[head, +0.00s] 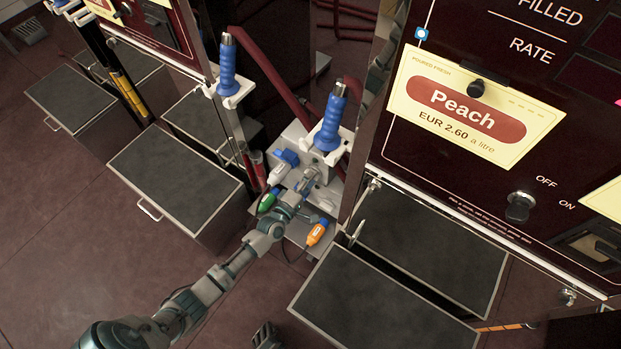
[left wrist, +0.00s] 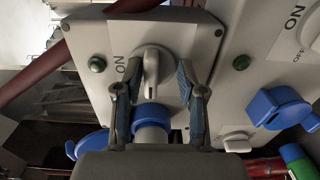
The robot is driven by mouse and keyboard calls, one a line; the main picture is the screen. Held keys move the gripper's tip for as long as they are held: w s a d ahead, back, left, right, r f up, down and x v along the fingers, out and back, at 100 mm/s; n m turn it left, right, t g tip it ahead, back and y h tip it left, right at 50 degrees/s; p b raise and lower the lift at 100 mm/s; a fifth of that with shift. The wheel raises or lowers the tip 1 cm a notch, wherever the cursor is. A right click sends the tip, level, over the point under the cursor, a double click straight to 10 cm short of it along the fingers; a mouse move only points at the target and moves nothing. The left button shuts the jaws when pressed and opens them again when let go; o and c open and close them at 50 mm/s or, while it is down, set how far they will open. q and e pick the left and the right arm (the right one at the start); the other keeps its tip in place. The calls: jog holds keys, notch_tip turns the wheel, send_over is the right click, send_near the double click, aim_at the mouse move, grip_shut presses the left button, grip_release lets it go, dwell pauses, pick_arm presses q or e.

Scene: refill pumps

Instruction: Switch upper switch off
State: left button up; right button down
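A white switch box (head: 300,140) stands between the two pumps, below the blue-handled nozzles. In the left wrist view, its light grey rotary switch (left wrist: 151,70) has a raised handle standing upright in the picture. An ON label (left wrist: 121,69) is to its left; I see no OFF label beside it. My left gripper (left wrist: 151,85) is open, its two fingers on either side of the switch handle with gaps visible. In the head view, my left gripper (head: 308,186) is at the box front and hides the switch. My right gripper is not in view.
A second panel (left wrist: 270,60) with ON and OFF labels adjoins at right. Blue (head: 286,157), green (head: 267,201) and orange (head: 317,233) connectors surround my gripper. Blue nozzles (head: 228,62) (head: 331,120) stand above. The Peach pump (head: 480,110) is at right; dark-topped boxes (head: 175,180) (head: 385,300) are on both sides.

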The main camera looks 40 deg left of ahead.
pick_arm(q)
jog(key=s, duration=1.2)
jog(key=shift+d, duration=0.25)
jog(key=shift+r, duration=0.1)
